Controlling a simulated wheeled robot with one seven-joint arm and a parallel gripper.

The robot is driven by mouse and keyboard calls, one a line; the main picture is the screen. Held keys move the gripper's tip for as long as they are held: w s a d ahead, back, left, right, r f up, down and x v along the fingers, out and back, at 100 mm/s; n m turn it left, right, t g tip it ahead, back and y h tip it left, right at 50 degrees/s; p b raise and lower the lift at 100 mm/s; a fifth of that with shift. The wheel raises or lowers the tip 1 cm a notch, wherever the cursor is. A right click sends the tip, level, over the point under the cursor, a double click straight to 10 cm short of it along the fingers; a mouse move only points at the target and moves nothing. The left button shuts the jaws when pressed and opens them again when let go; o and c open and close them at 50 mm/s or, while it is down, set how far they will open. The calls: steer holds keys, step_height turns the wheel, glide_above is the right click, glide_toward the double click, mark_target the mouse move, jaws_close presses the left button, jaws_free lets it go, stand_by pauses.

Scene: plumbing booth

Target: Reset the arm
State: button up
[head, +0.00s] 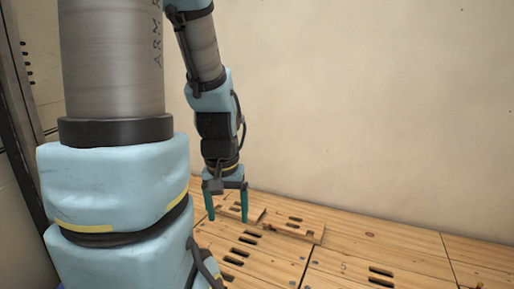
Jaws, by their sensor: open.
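My gripper (227,212) shows in the head view, at the end of my arm, left of the picture's middle. Its two teal fingers point down and stand apart, with nothing seen between them. The fingertips appear in front of or over the wooden floor (350,268); I cannot tell how high above it they are. My large arm links fill the left part of the view and hide what lies behind them.
The floor is of wooden panels with dark slots. A raised or loose wooden piece (294,229) lies just right of the gripper. A plain beige wall (370,110) stands behind. A dark upright frame (20,110) is at the far left. The floor at right looks clear.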

step_height(320, 180, up, 24)
steer(key=p, duration=2.2)
steer(key=shift+c, duration=0.3)
